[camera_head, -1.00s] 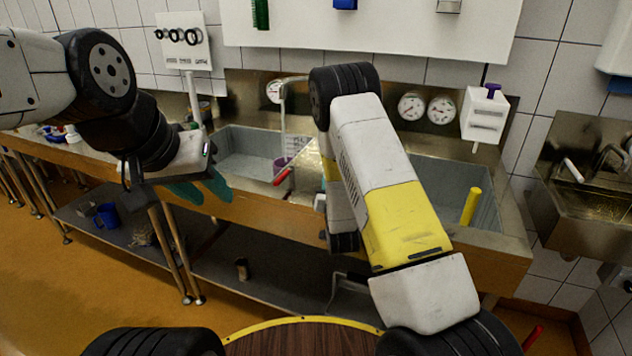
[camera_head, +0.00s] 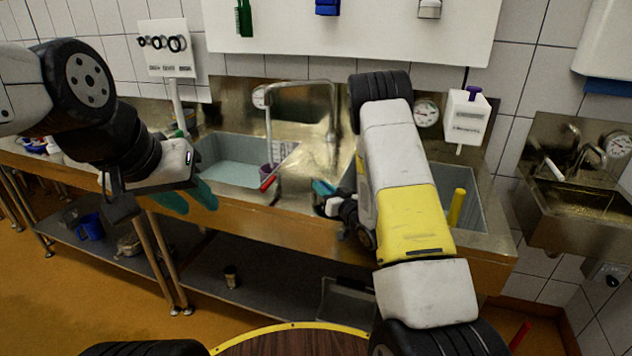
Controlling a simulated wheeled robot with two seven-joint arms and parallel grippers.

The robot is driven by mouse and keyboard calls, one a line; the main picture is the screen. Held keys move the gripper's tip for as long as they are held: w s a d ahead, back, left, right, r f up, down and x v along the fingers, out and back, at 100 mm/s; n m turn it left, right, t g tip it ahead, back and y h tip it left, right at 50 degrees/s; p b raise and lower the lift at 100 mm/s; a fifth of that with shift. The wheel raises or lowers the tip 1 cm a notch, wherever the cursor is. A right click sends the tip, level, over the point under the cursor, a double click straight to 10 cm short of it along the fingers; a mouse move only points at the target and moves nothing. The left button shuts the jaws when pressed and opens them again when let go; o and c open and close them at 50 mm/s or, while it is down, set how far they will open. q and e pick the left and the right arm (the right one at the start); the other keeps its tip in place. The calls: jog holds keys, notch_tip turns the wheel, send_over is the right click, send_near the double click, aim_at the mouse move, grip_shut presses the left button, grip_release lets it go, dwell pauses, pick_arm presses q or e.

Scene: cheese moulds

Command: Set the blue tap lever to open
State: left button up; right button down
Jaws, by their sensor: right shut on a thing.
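A small blue-teal patch, which I take for the blue tap lever (camera_head: 322,187), shows at the front of the counter between the two basins. My right gripper (camera_head: 328,199) is at this spot, shut on the lever. My forearm and the fingers hide most of the lever, so its angle cannot be told. The red tap lever (camera_head: 267,183) points down and forward to the left of it. The metal tap spout (camera_head: 300,83) arches above the basins.
A low shelf (camera_head: 250,290) with a blue mug (camera_head: 90,226) runs below. A separate sink (camera_head: 590,205) stands at the right.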

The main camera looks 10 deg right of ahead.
jog(key=shift+d, duration=0.1)
jog(key=c, duration=1.4)
grip_release()
jog(key=shift+o, duration=0.2)
jog(key=shift+s, duration=0.1)
jog(key=v, duration=0.7)
jog(key=shift+s+d, duration=0.2)
